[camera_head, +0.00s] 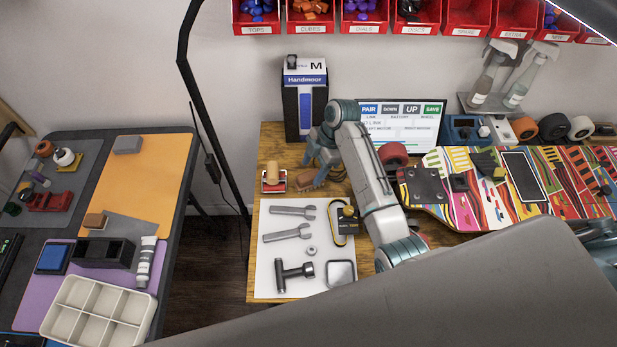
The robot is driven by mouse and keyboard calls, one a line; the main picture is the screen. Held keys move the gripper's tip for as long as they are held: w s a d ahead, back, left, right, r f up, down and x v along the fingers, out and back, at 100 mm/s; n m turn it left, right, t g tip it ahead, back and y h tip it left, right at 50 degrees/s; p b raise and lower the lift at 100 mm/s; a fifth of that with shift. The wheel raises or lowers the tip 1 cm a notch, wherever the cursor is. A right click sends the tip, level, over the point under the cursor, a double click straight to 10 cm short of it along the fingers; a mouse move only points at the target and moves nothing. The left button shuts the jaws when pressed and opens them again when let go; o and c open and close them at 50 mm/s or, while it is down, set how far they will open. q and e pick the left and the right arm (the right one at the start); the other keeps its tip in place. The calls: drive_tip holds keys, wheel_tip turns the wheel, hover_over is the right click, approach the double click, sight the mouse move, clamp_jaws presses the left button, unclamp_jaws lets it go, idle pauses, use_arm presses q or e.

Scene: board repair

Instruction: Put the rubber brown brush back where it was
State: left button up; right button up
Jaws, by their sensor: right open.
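The brown brush (307,182) lies on the wooden bench (267,217), with its bristly-looking brown body partly under my right gripper. My right gripper (318,172) comes from the right, points down and is open just above and beside the brush. I cannot tell whether its fingers touch the brush. A tan block on a red and white base (272,178) stands just left of the brush. My left gripper is not in view.
A white tool sheet (270,240) with wrenches and a hammer lies in front. A colourful skateboard deck (470,215) lies to the right. A second table (185,165) is left, across a gap.

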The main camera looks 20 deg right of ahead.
drive_tip(key=b+v, duration=0.1)
drive_tip(key=v, duration=0.6)
drive_tip(key=shift+w+r, duration=0.1)
